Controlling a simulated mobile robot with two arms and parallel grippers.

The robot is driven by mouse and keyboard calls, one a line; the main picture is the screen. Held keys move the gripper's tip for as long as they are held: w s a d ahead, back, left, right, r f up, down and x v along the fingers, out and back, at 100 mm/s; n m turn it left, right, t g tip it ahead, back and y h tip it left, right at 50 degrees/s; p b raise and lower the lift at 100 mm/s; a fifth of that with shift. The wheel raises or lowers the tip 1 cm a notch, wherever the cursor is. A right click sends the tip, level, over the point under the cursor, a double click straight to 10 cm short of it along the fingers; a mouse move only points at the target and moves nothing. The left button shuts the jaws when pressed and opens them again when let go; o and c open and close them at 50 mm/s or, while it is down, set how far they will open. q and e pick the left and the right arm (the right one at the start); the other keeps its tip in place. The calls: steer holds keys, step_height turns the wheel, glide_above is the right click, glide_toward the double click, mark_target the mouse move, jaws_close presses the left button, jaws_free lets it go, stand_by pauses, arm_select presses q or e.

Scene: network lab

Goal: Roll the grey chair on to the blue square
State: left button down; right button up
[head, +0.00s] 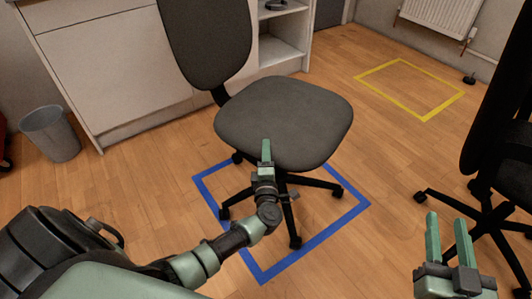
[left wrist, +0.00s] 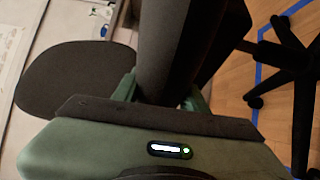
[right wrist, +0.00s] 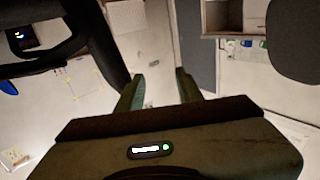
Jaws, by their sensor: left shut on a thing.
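The grey chair (head: 284,115) stands upright in the middle of the head view, its backrest at the far left side. Its wheeled base is over the blue square (head: 317,238), a taped outline on the wooden floor. The front and right castors look inside the tape; the left and back-left castors are at or near the tape line. My left gripper (head: 266,152) is shut on the seat's front edge; the left wrist view shows the seat (left wrist: 172,50) between its fingers. My right gripper (head: 448,240) is open and empty, apart from everything, at lower right.
A black chair (head: 500,130) stands at the right, a castor near the blue square's right side. A yellow taped square (head: 424,118) lies empty at back right. A white cabinet (head: 110,75) is behind the grey chair, and a grey bin (head: 50,133) stands left.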

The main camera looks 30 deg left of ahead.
arm_select(q)
steer(key=c, duration=0.7)
jaws_free()
steer(key=shift+d, duration=0.1)
steer(key=shift+s+d, duration=0.1)
steer(key=p+v, duration=0.1)
steer(key=v, duration=0.6)
steer(key=shift+s+p, duration=0.25)
steer(key=shift+p, duration=0.15)
arm_select(e)
step_height(320, 180, down, 8)
steer(key=s+d+g+h, duration=0.1)
steer(key=s+g, duration=0.1)
steer(key=g, duration=0.2)
steer(key=shift+s+d+g, duration=0.25)
steer(key=shift+d+g, duration=0.15)
arm_select(q)
steer(key=shift+d, duration=0.1)
arm_select(e)
steer(key=shift+r, duration=0.15)
